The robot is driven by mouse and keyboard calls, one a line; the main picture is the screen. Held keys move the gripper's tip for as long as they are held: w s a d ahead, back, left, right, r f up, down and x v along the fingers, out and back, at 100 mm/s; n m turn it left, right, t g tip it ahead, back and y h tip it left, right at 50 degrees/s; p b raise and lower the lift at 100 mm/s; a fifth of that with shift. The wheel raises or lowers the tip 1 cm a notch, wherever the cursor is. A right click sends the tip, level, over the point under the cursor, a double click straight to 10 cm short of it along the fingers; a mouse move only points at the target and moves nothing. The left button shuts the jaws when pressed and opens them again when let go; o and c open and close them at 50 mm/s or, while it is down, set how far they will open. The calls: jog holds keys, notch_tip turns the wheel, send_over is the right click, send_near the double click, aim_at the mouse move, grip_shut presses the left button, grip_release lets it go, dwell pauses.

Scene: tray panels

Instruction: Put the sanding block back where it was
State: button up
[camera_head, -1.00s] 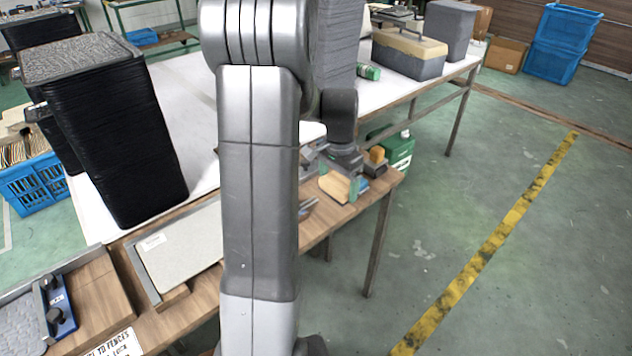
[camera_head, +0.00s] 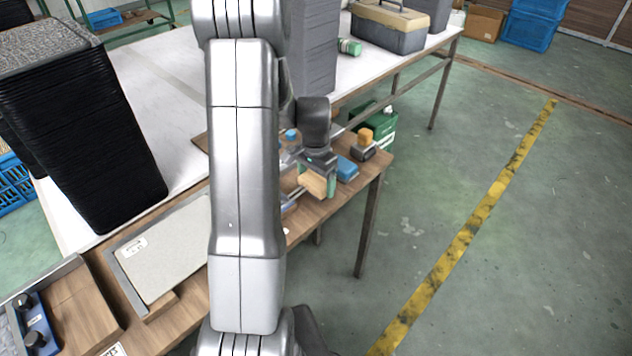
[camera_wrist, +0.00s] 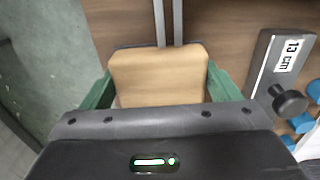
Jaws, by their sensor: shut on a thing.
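The sanding block, a tan rectangular block (camera_head: 313,183), is held between the green-tipped fingers of my gripper (camera_head: 314,182), at the front edge of the wooden bench top. In the wrist view the block (camera_wrist: 158,72) fills the space between the two green fingers of my gripper (camera_wrist: 158,90), with one at each side. A pair of thin grey metal rails (camera_wrist: 168,22) runs up to the far edge of the block. I cannot tell whether the block touches the bench. My arm hides part of the bench to the left.
A blue block (camera_head: 347,169) and a dark block with an orange top (camera_head: 363,146) sit right of my gripper. Black stacked trays (camera_head: 85,130) stand left.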

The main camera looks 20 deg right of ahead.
aim_at(315, 178)
jog(key=shift+f, duration=0.45)
jog(key=shift+f, duration=0.2)
jog(key=o, duration=0.9)
jog(key=shift+r, duration=0.1)
notch_tip(315, 178, up, 12)
jog(key=shift+w+r, duration=0.1)
